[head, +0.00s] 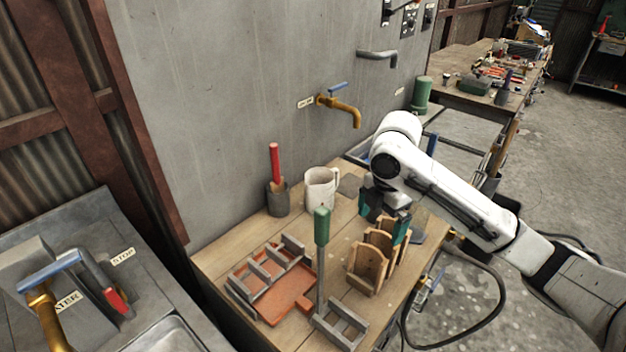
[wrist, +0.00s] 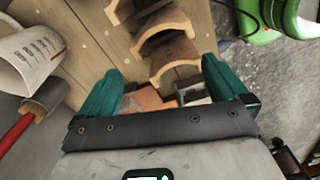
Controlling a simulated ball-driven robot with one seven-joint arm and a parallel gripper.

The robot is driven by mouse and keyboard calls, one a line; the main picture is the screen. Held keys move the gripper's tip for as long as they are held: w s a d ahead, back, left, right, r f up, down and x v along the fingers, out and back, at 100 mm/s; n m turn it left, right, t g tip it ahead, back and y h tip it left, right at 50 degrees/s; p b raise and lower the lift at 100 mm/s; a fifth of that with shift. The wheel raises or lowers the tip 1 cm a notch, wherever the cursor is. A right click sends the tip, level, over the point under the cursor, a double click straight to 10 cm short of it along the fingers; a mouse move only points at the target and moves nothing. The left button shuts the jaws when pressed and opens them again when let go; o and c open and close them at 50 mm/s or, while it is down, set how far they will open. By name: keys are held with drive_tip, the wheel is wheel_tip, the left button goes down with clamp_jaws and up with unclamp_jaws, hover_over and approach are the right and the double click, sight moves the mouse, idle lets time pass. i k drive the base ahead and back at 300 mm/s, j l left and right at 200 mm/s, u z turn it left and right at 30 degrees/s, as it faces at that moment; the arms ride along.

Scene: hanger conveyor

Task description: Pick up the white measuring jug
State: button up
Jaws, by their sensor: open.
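The white measuring jug (head: 320,188) stands upright on the wooden bench, near the wall, to the left of my gripper. It also shows in the wrist view (wrist: 28,55), at the left edge and partly cut off, with printed markings on its side. My gripper (head: 387,218) has teal fingers and is open, with nothing held between them. It is above the bench close to the wooden arched rack, apart from the jug. In the wrist view the jug lies outside the fingers (wrist: 160,85), to their left.
A dark grey cup (head: 278,198) with a red-handled tool is left of the jug. The wooden rack (head: 367,268), a green-handled upright tool (head: 321,228) and an orange-and-grey tray (head: 285,300) occupy the front. A brass tap (head: 342,107) juts from the wall above.

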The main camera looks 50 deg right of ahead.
sight(322, 183)
drive_tip(key=i+l, duration=0.6)
drive_tip(key=i, duration=0.2)
